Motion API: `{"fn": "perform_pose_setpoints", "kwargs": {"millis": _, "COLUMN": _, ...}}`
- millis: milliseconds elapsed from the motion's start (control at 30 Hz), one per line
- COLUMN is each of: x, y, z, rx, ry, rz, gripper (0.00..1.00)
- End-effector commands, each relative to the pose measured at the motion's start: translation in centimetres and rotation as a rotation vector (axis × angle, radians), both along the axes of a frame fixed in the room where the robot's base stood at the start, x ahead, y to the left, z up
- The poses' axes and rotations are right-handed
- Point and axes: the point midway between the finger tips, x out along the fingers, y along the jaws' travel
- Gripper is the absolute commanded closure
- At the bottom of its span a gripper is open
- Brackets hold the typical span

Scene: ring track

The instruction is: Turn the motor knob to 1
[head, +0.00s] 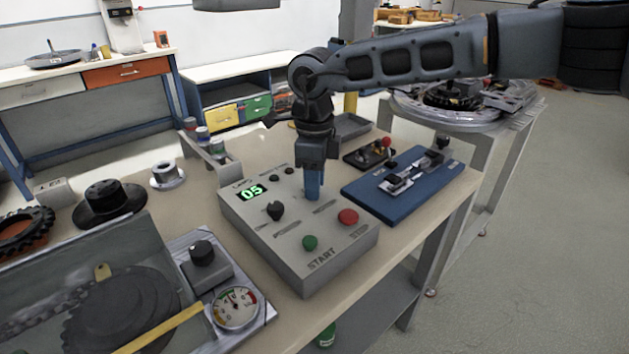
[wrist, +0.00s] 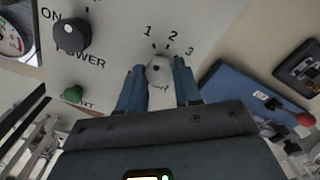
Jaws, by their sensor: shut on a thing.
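The grey control box (head: 240,222) stands on the bench, with a green display (head: 252,192) reading 05. My gripper (head: 314,190) points down at the box's top, right of the black power knob (head: 274,211). In the wrist view, the blue fingers of my gripper (wrist: 160,88) are on both sides of a pale round motor knob (wrist: 158,70), shut on it. The marks 1, 2 and 3 (wrist: 170,35) sit around the knob's far side. I cannot tell which mark it points to. In the head view the fingers hide the knob.
A green START button (head: 310,242) and a red STOP button (head: 347,216) sit on the box front. A blue plate with metal parts (head: 372,195) lies to the right. A gauge (head: 236,307) and a clear-covered gear unit (head: 85,270) are to the left.

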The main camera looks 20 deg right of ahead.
Motion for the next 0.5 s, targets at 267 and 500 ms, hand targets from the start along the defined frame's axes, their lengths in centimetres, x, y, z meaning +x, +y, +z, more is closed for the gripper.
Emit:
{"fn": "perform_pose_setpoints", "kwargs": {"millis": 267, "x": 0.03, "y": 0.01, "z": 0.07, "rx": 0.0, "ry": -0.001, "rz": 0.004, "gripper": 0.97}}
{"fn": "perform_pose_setpoints", "kwargs": {"millis": 500, "x": 0.03, "y": 0.01, "z": 0.06, "rx": 0.0, "ry": -0.001, "rz": 0.004, "gripper": 0.51}}
